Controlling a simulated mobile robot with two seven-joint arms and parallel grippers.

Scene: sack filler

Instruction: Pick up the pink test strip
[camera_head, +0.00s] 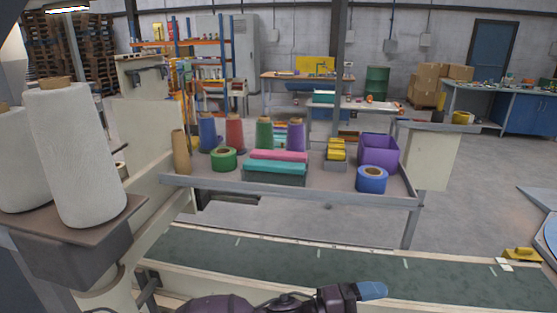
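A long pink strip (279,155), which I take for the pink test strip, lies at the back of a small grey tray (275,179) on the grey table (330,181). A teal strip (275,167) lies just in front of it. My gripper (371,290) shows at the bottom edge, its arm coming in from the left, so I take it for my left one. It is well in front of the table and apart from the strip. Only a blue fingertip shows, so its opening is unclear. My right gripper is not in view.
Colored thread cones (265,134) stand behind the tray. A green tape roll (223,159) is left; yellow blocks (336,149), a purple bin (379,149) and a blue tape roll (372,180) are right. A green conveyor belt (290,263) runs in front. White rolls (75,150) stand at left.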

